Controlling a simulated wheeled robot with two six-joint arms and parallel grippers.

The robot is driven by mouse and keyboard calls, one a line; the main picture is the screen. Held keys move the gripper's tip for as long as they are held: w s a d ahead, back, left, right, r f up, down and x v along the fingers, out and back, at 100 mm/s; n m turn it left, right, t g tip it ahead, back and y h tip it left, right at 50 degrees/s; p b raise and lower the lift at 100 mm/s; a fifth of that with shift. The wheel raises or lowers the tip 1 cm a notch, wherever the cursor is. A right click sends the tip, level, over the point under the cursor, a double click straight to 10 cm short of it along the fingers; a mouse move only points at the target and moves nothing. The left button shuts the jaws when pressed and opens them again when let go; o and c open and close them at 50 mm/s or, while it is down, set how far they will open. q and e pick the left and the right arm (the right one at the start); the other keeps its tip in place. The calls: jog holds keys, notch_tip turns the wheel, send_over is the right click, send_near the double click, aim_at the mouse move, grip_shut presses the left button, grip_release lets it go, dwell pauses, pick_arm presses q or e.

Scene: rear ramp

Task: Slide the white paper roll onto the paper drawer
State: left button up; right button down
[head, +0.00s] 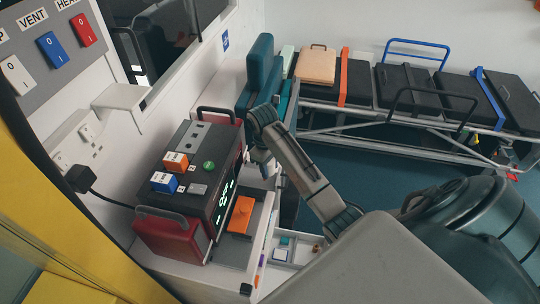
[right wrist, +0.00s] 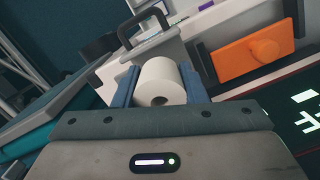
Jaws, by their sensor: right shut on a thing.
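The white paper roll (right wrist: 160,82) sits between the two blue fingers of my right gripper (right wrist: 162,84) in the right wrist view. The gripper is shut on it, and the roll's hollow core faces the camera. In the head view my right gripper (head: 264,163) is to the right of the dark monitor; I cannot make out the roll there. An orange part with a round knob (right wrist: 252,50), seemingly the paper drawer, is right of the roll and apart from it. It also shows in the head view (head: 240,216), at the monitor's front. My left gripper is not in view.
The dark monitor (head: 192,165) with red ends stands on a white counter by the wall. An open drawer (head: 290,250) with small items is below. A stretcher (head: 400,100) with dark cushions stands at the back right.

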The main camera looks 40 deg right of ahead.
jog(key=shift+f, duration=0.4)
jog(key=shift+r, duration=0.35)
dwell(0.4)
